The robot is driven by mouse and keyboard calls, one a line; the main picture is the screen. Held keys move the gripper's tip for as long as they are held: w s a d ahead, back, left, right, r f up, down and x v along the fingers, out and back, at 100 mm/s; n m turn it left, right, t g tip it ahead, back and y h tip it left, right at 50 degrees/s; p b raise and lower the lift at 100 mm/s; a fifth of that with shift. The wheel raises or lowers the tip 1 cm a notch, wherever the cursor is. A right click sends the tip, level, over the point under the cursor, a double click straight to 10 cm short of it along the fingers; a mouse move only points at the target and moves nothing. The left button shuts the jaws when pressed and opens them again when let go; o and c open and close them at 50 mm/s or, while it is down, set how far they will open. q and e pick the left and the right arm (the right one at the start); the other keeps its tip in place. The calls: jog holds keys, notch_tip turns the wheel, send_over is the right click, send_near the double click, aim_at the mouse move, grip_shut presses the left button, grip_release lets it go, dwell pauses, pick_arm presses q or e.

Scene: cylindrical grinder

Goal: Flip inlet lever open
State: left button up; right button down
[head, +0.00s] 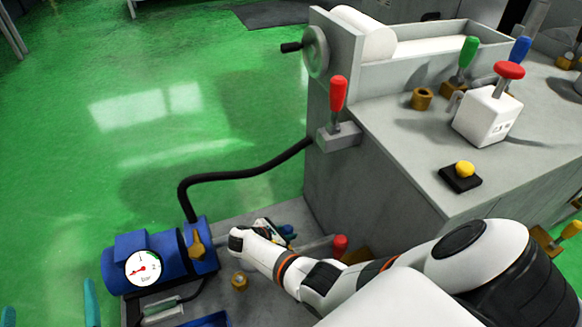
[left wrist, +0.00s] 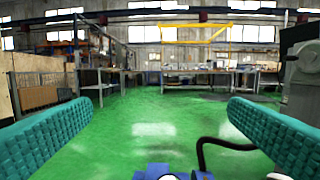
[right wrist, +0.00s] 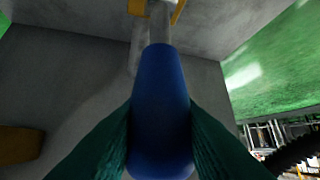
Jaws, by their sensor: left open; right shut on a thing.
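A blue lever handle (right wrist: 160,95) on a grey metal rod fills the middle of the right wrist view; a yellow fitting (right wrist: 160,8) shows at the rod's far end. My right gripper (right wrist: 160,135) is shut on the handle, one teal finger on each side. In the head view this gripper (head: 284,233) is low beside the machine, and my own arm hides much of that spot. My left gripper (left wrist: 160,108) is open and empty; its teal fingertips show at the lower left of the head view (head: 50,300). I cannot tell from a label which lever is the inlet lever.
A blue pump (head: 130,248) with a pressure gauge (head: 143,268) and a brass piece (head: 196,245) stands near my left gripper. A black hose (head: 240,174) runs from it to the machine. A red-handled lever (head: 338,95) rises at the machine's corner. Green floor (head: 100,60) is clear at left.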

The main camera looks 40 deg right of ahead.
jog(key=shift+w+a+f+h+b, duration=0.1)
jog(key=shift+a+f+h+b, duration=0.05)
jog(key=shift+a+h+b, duration=0.3)
pick_arm(q)
jog(key=shift+s+d+r+t+h, duration=0.1)
jog(key=shift+s+r+t+h, duration=0.15)
jog(key=shift+r+t, duration=0.55)
jog(key=shift+s+d+r+t+h, duration=0.15)
jog(key=shift+r+t, duration=0.3)
jog(key=shift+r, duration=0.5)
jog(key=shift+s+r+t+h, duration=0.3)
jog(key=shift+r+t, duration=0.35)
jog(key=shift+r, duration=0.25)
pick_arm(e)
jog(key=shift+a, duration=0.15)
jog(key=c, duration=1.1)
grip_release()
jog(key=shift+w, duration=0.1)
pick_arm(q)
jog(key=shift+w, duration=0.1)
pick_arm(e)
jog(key=shift+a+r, duration=0.1)
jog(key=shift+r, duration=0.1)
